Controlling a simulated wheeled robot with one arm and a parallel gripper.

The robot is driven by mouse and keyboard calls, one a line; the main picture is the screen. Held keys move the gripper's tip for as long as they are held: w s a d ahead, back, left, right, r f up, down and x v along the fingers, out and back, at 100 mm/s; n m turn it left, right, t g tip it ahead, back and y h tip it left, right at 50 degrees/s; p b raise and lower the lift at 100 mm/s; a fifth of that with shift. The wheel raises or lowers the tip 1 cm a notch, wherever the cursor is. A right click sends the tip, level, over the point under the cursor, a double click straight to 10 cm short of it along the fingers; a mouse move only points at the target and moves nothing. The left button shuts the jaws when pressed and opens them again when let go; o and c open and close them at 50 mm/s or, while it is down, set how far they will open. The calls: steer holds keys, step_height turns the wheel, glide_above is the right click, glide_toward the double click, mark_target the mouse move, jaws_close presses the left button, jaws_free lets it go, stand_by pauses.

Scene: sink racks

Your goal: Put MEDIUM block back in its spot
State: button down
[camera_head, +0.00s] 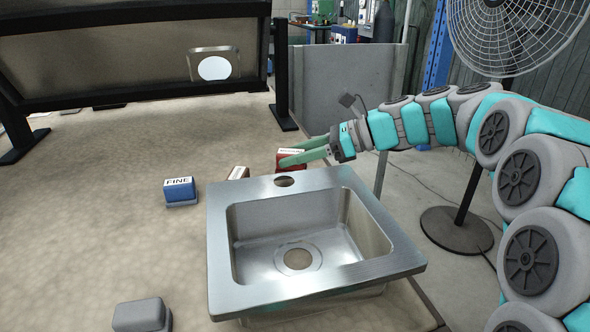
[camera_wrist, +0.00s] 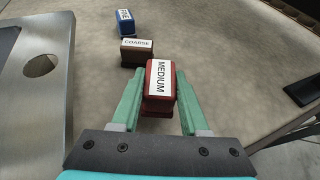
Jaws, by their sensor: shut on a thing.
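The red MEDIUM block (camera_wrist: 158,82) sits between the two green fingers of my gripper (camera_wrist: 160,95) in the wrist view, its white label facing up. In the head view the red block (camera_head: 289,160) is just behind the sink's back edge, partly hidden by my gripper (camera_head: 302,151). My gripper is shut on it. Whether the block touches the table is hard to tell. The brown COARSE block (camera_wrist: 136,53) and the blue FINE block (camera_wrist: 126,22) stand in a row beyond it. They also show in the head view as the brown block (camera_head: 238,173) and the blue block (camera_head: 180,191).
A metal sink (camera_head: 221,258) with a tap hole stands close in front of the blocks. A grey block (camera_head: 142,314) lies at the front left. A dark-framed panel (camera_head: 130,95) stands at the back. The table left of the blocks is clear.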

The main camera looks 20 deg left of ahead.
mark_target(305, 165)
steer(key=shift+f, duration=1.6)
steer(key=shift+c, duration=2.1)
jaws_free()
steer(key=shift+f, duration=0.1)
steer(key=v, duration=1.2)
